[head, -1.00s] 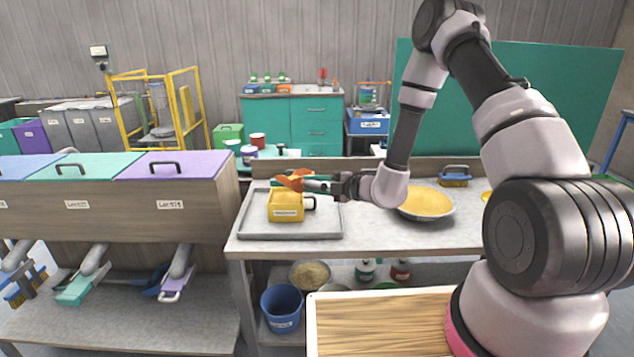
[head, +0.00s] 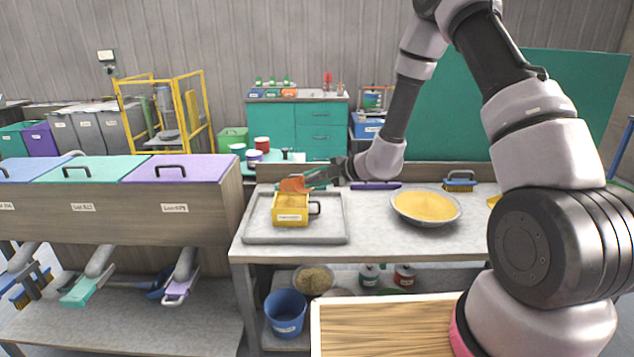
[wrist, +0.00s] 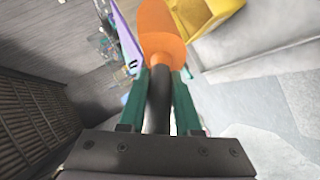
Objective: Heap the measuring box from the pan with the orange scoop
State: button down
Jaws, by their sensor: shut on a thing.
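The yellow measuring box (head: 291,216) with a dark handle stands on the grey tray at the left of the bench. Tan powder shows in its top. My gripper (head: 325,178) is shut on the handle of the orange scoop (head: 293,184) and holds it just above the box's back edge. In the wrist view, the green fingers of my gripper (wrist: 162,105) flank the dark handle, with the orange scoop (wrist: 162,35) beyond and the yellow box (wrist: 205,14) to its right. The scoop's inside is hard to make out. The pan (head: 426,208) of yellow powder sits to the right.
The grey tray (head: 336,236) has a raised rim. A yellow-and-blue brush (head: 460,181) and a purple strip (head: 376,185) lie at the back of the bench. Bins with lids (head: 180,170) stand to the left. Bench between tray and pan is clear.

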jog(key=shift+m+g+h, duration=0.3)
jog(key=shift+g+h, duration=0.4)
jog(key=shift+g, duration=0.2)
jog(key=shift+w+a+r, duration=0.35)
jog(key=shift+w+r, duration=0.25)
jog(key=shift+r, duration=0.2)
jog(key=shift+w+a+r, duration=0.35)
jog(key=shift+w+r, duration=0.2)
jog(key=shift+r, duration=0.2)
jog(key=shift+w+a+r+m+g+h, duration=0.3)
jog(key=shift+w+a+r+g+h, duration=0.35)
jog(key=shift+w, duration=0.2)
jog(key=shift+r, duration=0.15)
jog(key=r+t+y, duration=0.1)
jog(key=n+t+y, duration=0.1)
jog(key=shift+r+t+y, duration=0.25)
jog(key=shift+r+t, duration=0.1)
notch_tip(320, 180, up, 2)
jog(key=n+t+y, duration=0.1)
jog(key=t+y, duration=0.2)
jog(key=shift+r+n, duration=0.15)
jog(key=shift+n, duration=0.15)
jog(key=shift+w+d, duration=0.1)
